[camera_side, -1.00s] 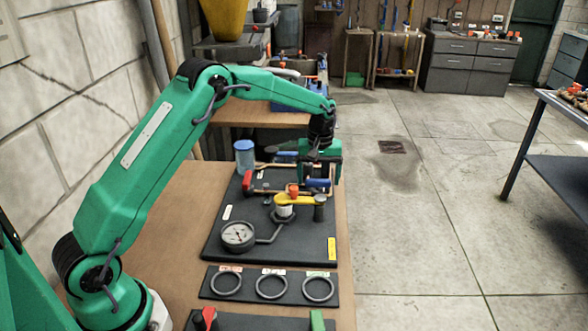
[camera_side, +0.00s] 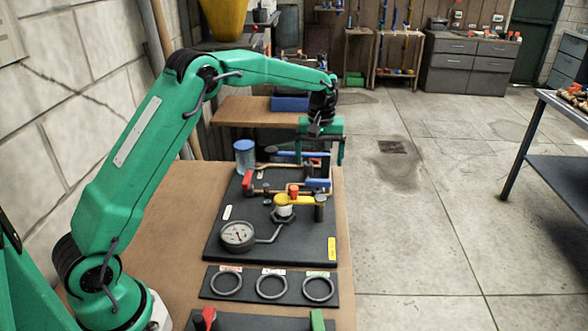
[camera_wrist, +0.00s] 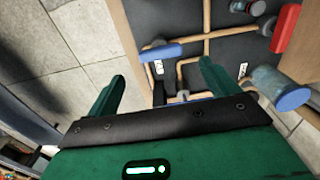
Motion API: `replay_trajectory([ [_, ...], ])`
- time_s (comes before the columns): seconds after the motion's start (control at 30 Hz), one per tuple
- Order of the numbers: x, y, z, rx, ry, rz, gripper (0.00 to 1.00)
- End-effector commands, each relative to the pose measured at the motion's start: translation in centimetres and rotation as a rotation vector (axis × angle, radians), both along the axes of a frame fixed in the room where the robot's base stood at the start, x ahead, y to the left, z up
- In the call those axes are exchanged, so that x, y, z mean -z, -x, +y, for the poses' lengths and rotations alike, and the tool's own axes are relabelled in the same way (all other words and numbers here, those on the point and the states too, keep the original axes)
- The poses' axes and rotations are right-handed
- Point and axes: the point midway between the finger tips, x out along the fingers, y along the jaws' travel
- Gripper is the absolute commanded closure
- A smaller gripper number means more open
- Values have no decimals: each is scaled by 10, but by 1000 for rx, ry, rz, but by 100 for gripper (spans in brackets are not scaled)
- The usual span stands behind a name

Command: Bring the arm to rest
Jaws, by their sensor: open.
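My green gripper (camera_side: 322,158) hangs above the far right part of the dark valve board (camera_side: 220,245) in the side view. In the wrist view my gripper (camera_wrist: 160,85) shows two fingers spread wide with nothing between them. Below it on the board are copper pipes (camera_wrist: 205,37) and a blue handle (camera_wrist: 162,52). A red handle (camera_wrist: 285,28) and a blue-topped jar (camera_wrist: 280,88) are to the right in the wrist view. The fingers look apart from all of these.
The board also bears a gauge (camera_side: 238,235), a yellow handle (camera_side: 290,201) and a red handle (camera_side: 247,182). A plate with rings (camera_side: 245,286) lies nearer on the bench (camera_side: 180,215). Open floor (camera_side: 420,240) is to the right; a block wall (camera_side: 60,120) is at left.

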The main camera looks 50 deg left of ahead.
Motion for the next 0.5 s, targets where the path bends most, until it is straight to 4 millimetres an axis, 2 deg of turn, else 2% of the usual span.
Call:
replay_trajectory([
  [0.2,-14,0,0,0,0,-1,13],
  [0.5,-14,0,0,0,0,-1,13],
])
